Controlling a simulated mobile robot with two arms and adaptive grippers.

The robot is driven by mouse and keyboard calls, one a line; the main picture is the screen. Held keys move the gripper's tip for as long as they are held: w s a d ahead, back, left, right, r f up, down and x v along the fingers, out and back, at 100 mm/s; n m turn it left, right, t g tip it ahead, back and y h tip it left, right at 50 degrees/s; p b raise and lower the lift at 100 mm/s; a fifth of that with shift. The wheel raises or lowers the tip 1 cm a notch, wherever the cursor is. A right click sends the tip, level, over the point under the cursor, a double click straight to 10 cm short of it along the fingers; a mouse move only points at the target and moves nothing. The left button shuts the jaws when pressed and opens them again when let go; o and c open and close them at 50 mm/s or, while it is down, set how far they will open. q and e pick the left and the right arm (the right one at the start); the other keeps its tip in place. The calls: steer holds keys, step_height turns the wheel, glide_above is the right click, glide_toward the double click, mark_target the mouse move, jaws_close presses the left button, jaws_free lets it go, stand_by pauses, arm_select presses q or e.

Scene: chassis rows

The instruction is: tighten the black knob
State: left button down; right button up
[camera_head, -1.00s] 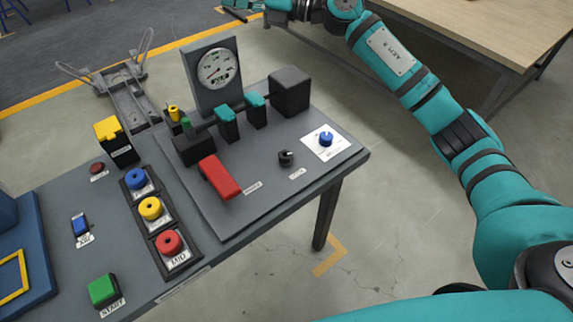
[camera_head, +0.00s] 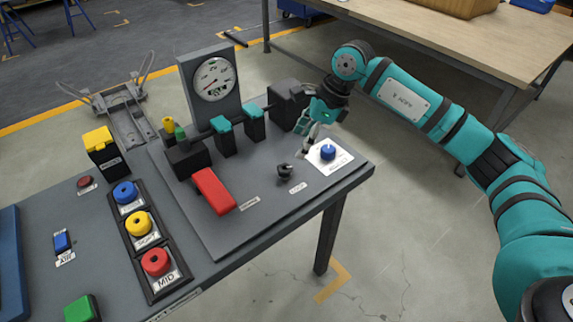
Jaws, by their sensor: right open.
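The black knob (camera_head: 285,171) is a small round knob on the grey panel, between the red lever and the blue knob, with a white label in front of it. My right gripper (camera_head: 306,148) is open and hangs just above and behind the black knob, slightly to its right, apart from it. Its fingers point down toward the panel near the blue knob's white plate. My left gripper is out of view.
A blue knob (camera_head: 328,152) on a white plate stands close to the right gripper. A red lever (camera_head: 213,191), a gauge (camera_head: 214,78) and teal clamps (camera_head: 253,121) stand on the panel. Blue, yellow and red buttons (camera_head: 139,224) are at left. A wooden table (camera_head: 440,35) is behind.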

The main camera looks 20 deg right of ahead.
mark_target(285, 168)
steer(key=p+x, duration=0.1)
steer(key=x, duration=0.9)
steer(key=shift+w+a+f, duration=0.1)
steer(key=shift+a+f, duration=0.1)
steer(key=shift+f, duration=0.05)
steer(key=c, duration=1.2)
